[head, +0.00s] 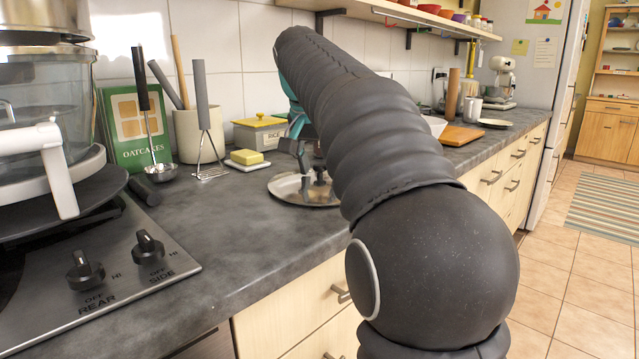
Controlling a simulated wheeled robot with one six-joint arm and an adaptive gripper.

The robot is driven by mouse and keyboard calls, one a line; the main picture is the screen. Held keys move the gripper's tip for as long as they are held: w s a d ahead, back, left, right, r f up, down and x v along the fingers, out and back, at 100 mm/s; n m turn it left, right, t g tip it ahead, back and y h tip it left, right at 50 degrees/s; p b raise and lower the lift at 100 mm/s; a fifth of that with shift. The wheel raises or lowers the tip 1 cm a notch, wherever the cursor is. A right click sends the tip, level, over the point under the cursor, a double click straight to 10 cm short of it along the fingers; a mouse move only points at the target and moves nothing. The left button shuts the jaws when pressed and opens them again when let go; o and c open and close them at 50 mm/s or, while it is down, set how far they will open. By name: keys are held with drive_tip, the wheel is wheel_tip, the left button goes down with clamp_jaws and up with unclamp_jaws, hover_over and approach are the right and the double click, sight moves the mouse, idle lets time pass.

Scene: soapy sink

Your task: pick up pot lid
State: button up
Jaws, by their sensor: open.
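The pot lid (288,193) looks like a shiny, round metal disc lying on the dark grey counter, in the middle of the head view. Its right part is hidden behind my arm. My gripper (306,165) is at the lid, with its dark fingers over or close to the lid's middle. The fingers are open. My arm hides part of the gripper, and I cannot tell whether the fingers touch the lid or its knob.
A butter dish (247,160), a rice box (260,133), a masher (205,120), a ladle (160,172) and a green oatcakes box (137,127) stand behind and left. A stove (130,285) with a glass pot (45,110) is at left. The counter front is clear.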

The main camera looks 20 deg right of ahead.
drive_tip(key=shift+f, duration=0.15)
clamp_jaws()
idle(0.4)
